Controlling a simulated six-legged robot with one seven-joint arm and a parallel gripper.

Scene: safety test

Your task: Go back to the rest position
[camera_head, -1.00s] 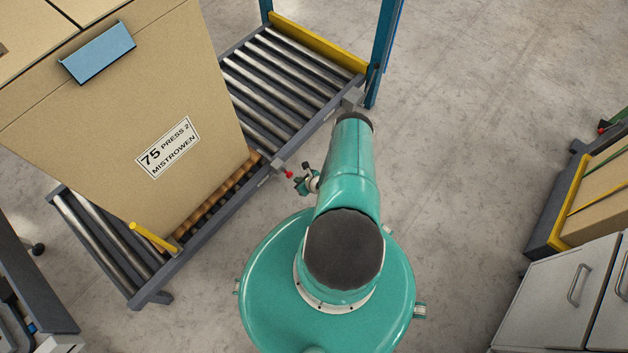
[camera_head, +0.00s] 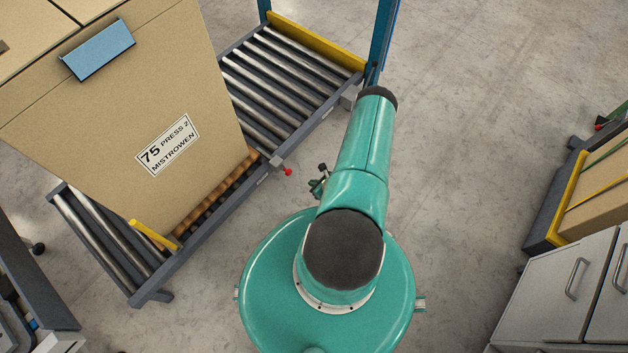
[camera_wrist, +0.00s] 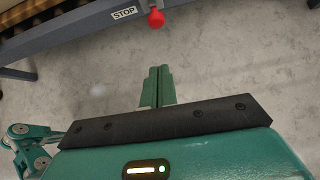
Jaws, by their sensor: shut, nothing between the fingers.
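My gripper (camera_wrist: 160,72) shows in the wrist view as two green fingers pressed together, shut and empty, above bare floor. In the head view, a small part of my gripper (camera_head: 319,183) shows at the left side of my teal arm, and the arm hides the rest. A red stop knob (camera_wrist: 156,18) on the conveyor frame lies beyond the fingertips, apart from them. The same knob (camera_head: 288,172) is left of the gripper in the head view.
A roller conveyor (camera_head: 283,75) with a blue post (camera_head: 383,45) stands beyond my arm. A large cardboard box (camera_head: 110,110) sits on it at left. The floor between is clear.

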